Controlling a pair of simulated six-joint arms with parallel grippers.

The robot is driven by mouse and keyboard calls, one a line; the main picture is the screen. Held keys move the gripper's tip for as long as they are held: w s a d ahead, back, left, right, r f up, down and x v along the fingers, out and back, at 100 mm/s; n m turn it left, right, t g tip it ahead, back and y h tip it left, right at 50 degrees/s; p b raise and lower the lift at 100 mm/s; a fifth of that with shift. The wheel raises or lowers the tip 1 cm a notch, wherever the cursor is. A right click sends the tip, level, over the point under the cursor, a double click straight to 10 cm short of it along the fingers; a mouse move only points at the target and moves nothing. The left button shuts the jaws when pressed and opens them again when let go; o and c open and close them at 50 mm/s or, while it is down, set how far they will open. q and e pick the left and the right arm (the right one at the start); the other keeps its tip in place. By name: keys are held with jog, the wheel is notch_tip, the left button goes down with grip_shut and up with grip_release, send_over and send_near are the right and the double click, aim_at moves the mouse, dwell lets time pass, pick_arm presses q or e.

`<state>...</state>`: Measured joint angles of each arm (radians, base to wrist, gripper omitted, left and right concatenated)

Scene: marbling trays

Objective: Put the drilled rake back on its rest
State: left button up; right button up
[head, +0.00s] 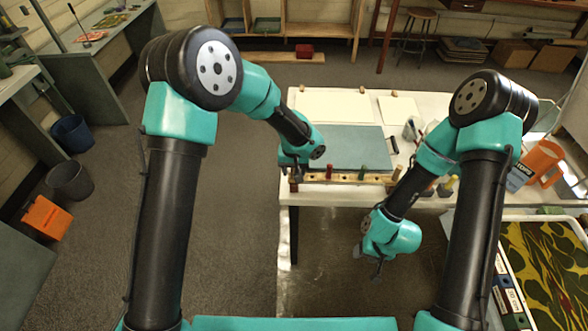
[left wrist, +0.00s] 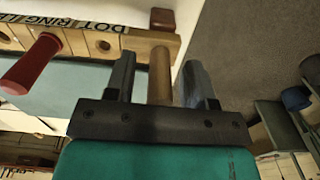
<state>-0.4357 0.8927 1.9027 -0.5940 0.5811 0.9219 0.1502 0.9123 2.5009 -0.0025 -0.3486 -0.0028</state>
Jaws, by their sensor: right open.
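The wooden rest (head: 345,179) is a strip with holes along the white table's front edge. It also shows in the left wrist view (left wrist: 138,46), with lettering reading "DOT RING". My left gripper (head: 292,176) is over its left end. In the left wrist view, a tan wooden handle (left wrist: 160,70) stands between the open fingers of this gripper (left wrist: 167,82), with gaps on both sides. The handle's foot is at the rest's end; whether it is seated, or is the drilled rake's, I cannot tell. My right gripper (head: 373,268) is open and empty, in front of the table.
Red (head: 329,168) and green (head: 362,172) handles stand at the rest. A blue-grey sheet (head: 345,147) lies behind it. Jars and an orange item (head: 543,160) are at the right. A patterned marbling tray (head: 545,265) is at lower right.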

pick_arm(q)
jog(key=shift+r, duration=0.1)
notch_tip(320, 180, up, 17)
jog(key=shift+r, duration=0.1)
dwell(0.7)
dwell(0.4)
jog(key=s+a+f+h, duration=0.25)
jog(key=a+f, duration=0.35)
jog(key=f, duration=0.6)
jog(key=s+a+f, duration=0.5)
jog(key=s+f, duration=0.1)
jog(key=s+a+f+n+h, duration=0.1)
jog(key=s+a+f, duration=0.4)
jog(key=s+f, duration=0.2)
jog(key=s+a+f+n, duration=0.1)
jog(key=s+a+f, duration=0.5)
jog(key=s+f, duration=0.1)
jog(key=shift+s+f+t, duration=0.1)
jog(key=shift+f+t, duration=0.05)
jog(key=shift+t, duration=0.25)
